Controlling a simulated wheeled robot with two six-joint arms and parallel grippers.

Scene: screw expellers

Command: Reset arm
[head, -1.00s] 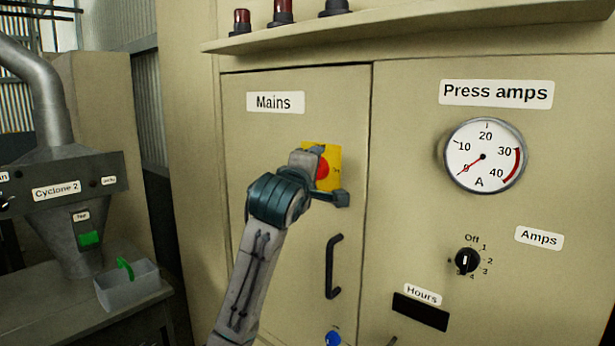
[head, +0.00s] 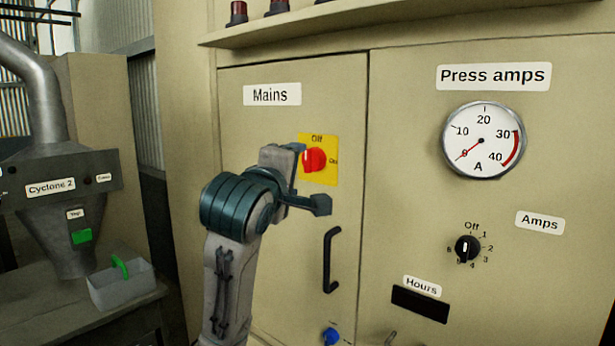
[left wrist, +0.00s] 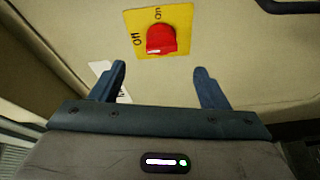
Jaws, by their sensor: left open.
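My left gripper (head: 308,178) is in front of the cabinet door marked Mains, just left of and below the red rotary switch (head: 314,160) on its yellow plate (head: 326,178). In the left wrist view the two blue fingers (left wrist: 160,88) are spread apart with nothing between them. The red knob (left wrist: 160,39) shows beyond the fingertips, apart from them, on the yellow plate marked Off and On. My right gripper is not in view.
The beige cabinet has a black door handle (head: 331,260) below the switch and a blue knob (head: 331,336) lower down. An ammeter (head: 483,140) and a black Amps selector (head: 467,248) are on the right. A ledge with red lamps (head: 277,8) juts out above. A grey bin (head: 121,287) stands left.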

